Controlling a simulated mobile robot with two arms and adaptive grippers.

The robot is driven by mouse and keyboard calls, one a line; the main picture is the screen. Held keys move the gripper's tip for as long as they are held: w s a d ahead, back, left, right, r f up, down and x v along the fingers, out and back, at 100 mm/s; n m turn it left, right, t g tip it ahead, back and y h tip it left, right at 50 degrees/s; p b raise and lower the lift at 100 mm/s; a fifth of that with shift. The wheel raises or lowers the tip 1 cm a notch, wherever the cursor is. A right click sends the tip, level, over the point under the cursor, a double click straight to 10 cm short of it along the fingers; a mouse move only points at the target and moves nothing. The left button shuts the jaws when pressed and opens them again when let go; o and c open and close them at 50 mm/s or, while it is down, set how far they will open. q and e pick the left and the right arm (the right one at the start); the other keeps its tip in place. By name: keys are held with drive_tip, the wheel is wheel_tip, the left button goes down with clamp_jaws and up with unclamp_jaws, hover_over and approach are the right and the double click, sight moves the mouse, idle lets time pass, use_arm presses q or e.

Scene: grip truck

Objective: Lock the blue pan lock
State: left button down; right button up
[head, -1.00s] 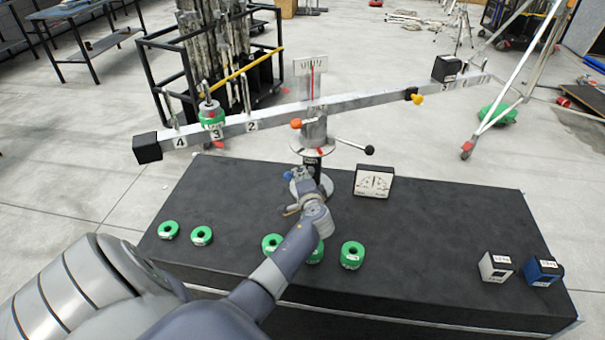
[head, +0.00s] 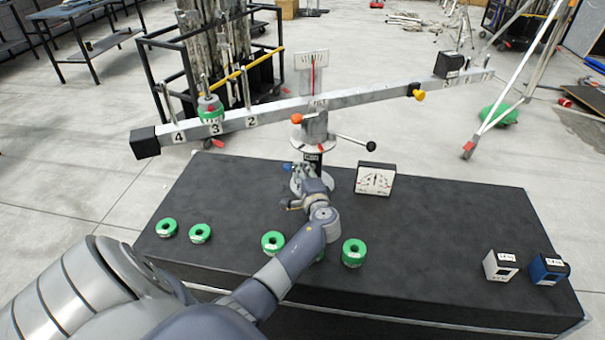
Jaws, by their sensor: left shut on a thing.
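The blue pan lock (head: 287,167) shows as a small blue tip low on the post of the balance stand, at the left side. My left gripper (head: 299,173) is at the post, just right of the blue tip, and is shut on the blue pan lock. My fingers hide most of the lock, so I cannot tell its exact angle. The stand (head: 314,127) carries a long grey beam (head: 350,99), tilted with its left end lower. My right gripper is not in view.
An orange knob (head: 297,118), a yellow knob (head: 419,95) and a black-knobbed lever (head: 370,146) stick out from the balance. A dial box (head: 375,179), several green rings (head: 354,252), a white cube (head: 500,265) and a blue cube (head: 548,268) sit on the black table (head: 430,230).

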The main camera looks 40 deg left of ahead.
use_arm(q)
drive_tip(key=shift+w+r, duration=0.1)
drive_tip(key=shift+r, duration=0.05)
drive_tip(key=c, duration=1.7)
unclamp_jaws()
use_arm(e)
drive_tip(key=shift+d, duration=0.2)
use_arm(q)
drive_tip(key=v, duration=1.2)
drive_tip(key=shift+d, duration=0.1)
